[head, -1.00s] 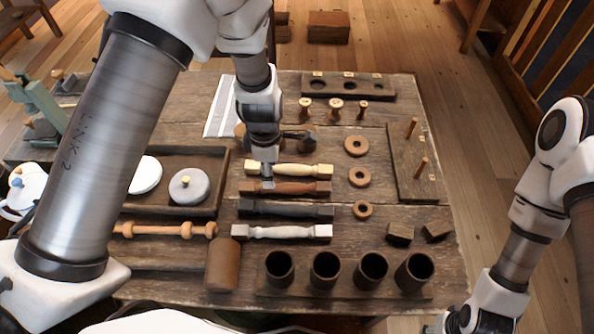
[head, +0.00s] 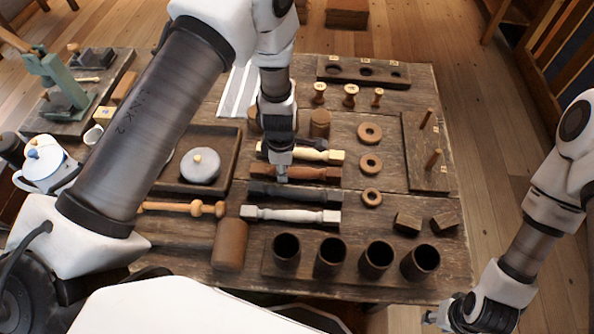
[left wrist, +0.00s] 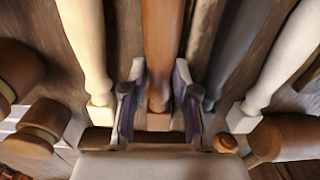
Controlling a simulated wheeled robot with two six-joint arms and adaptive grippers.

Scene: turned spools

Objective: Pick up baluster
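Several balusters lie side by side on the table: a cream one (head: 325,156), a brown one (head: 322,174), a dark grey one (head: 312,193) and a white one (head: 290,215). My left gripper (head: 281,175) points down at the left part of the brown baluster. In the left wrist view, its fingers (left wrist: 160,95) stand on either side of the brown baluster (left wrist: 162,40), near its square end. Whether they press on it cannot be made out. The baluster rests among the others. My right gripper (head: 445,315) is low at the right; its fingers are unclear.
Dark cups (head: 330,257) stand at the front edge, with a mallet (head: 229,245) left of them. Rings (head: 370,133) and a peg board (head: 430,180) lie to the right. A tray (head: 168,185) with a round lidded piece (head: 200,168) is to the left.

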